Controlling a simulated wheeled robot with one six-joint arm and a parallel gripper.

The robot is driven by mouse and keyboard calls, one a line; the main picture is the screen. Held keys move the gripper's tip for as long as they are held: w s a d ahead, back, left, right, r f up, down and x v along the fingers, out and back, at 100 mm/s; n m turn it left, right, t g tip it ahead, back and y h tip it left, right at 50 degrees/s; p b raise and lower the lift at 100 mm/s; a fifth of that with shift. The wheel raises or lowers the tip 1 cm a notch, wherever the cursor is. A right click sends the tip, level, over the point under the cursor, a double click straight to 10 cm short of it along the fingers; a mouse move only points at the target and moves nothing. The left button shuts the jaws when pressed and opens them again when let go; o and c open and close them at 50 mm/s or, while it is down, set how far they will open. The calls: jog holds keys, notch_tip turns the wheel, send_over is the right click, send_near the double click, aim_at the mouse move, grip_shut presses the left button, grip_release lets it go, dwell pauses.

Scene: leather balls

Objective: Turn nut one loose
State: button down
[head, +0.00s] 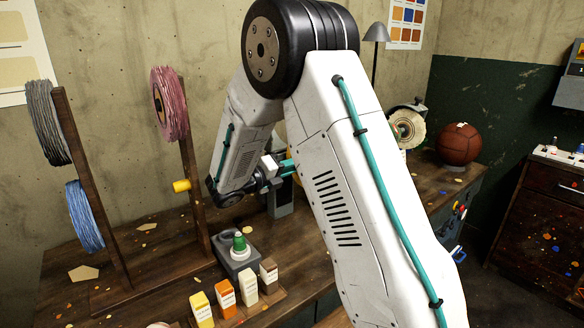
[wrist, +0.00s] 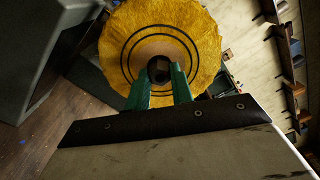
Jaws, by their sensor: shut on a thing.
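In the wrist view a yellow buffing wheel (wrist: 200,42) with dark rings faces me. A dark nut (wrist: 158,70) sits at its centre, inside a tan disc. The two green fingers of my gripper (wrist: 157,82) reach to the centre and are shut on the nut, one on each side. In the head view my gripper (head: 287,168) shows in part beside a grey machine body (head: 280,198). My own arm hides the nut and most of the yellow wheel there.
A pale buffing wheel (head: 408,128) and a brown leather ball (head: 459,144) stand farther right on the bench. Wooden posts with thread spools (head: 170,103) are at left.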

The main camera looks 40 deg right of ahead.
jog(key=c, duration=1.2)
grip_release()
jog(key=a, duration=0.8)
jog(key=shift+s, duration=0.1)
jog(key=s+a+f+m+g+y, duration=0.15)
jog(key=s+m+y, duration=0.25)
jog(key=s+m, duration=0.4)
jog(key=s+f+m+g+y, duration=0.1)
jog(key=s+m+g+y, duration=0.25)
jog(key=s+m, duration=0.45)
jog(key=s+a+r+m+t+y, duration=0.3)
jog(key=s+a+m+y, duration=0.1)
jog(key=s+m, duration=0.3)
jog(key=s+a+r+m+t+y, duration=0.2)
jog(key=s+a+r+m+y, duration=0.2)
jog(key=s, duration=0.8)
jog(key=shift+a+m+t+y, duration=0.45)
jog(key=shift+m+y, duration=0.8)
jog(key=shift+m, duration=0.55)
